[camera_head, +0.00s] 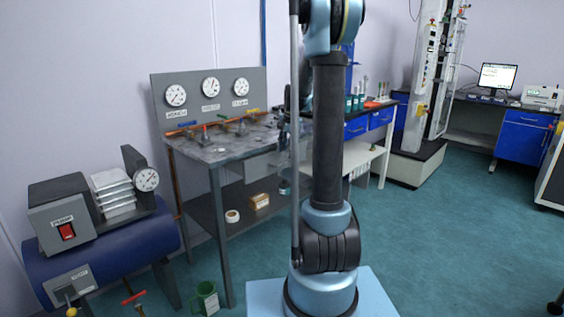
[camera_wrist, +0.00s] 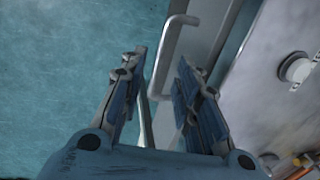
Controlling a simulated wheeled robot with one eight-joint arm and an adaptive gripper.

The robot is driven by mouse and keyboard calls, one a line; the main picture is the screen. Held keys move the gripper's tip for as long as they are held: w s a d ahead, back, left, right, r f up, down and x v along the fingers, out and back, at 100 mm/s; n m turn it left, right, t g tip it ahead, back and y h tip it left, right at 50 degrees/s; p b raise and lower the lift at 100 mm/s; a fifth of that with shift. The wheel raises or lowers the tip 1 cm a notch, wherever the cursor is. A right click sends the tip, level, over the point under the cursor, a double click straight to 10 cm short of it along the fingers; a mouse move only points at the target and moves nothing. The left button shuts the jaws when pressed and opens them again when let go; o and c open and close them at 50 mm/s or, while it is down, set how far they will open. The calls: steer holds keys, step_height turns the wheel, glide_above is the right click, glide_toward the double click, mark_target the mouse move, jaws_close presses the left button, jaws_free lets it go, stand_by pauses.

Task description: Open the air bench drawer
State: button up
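The air bench (camera_head: 219,149) stands left of my arm in the head view, with a grey top and a gauge panel behind it. In the wrist view, a pale grey bar handle (camera_wrist: 172,45) stands out from the grey drawer front (camera_wrist: 208,28). My gripper (camera_wrist: 162,58) is open, with its fingertips on either side of the handle. I cannot tell whether either finger touches it. In the head view my gripper (camera_head: 284,136) is by the bench's right end, partly hidden behind my arm. The drawer is not clearly seen there.
A workbench stands behind my arm.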

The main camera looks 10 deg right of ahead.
mark_target(284, 159)
steer(key=shift+w+a+f, duration=0.1)
steer(key=shift+w+f, duration=0.05)
steer(key=shift+f, duration=0.75)
steer(key=shift+w+a+f, duration=0.1)
steer(key=shift+a+f, duration=0.05)
steer(key=shift+f, duration=0.75)
steer(key=shift+w+a+f, duration=0.1)
steer(key=shift+w+f, duration=0.05)
steer(key=shift+f, duration=0.75)
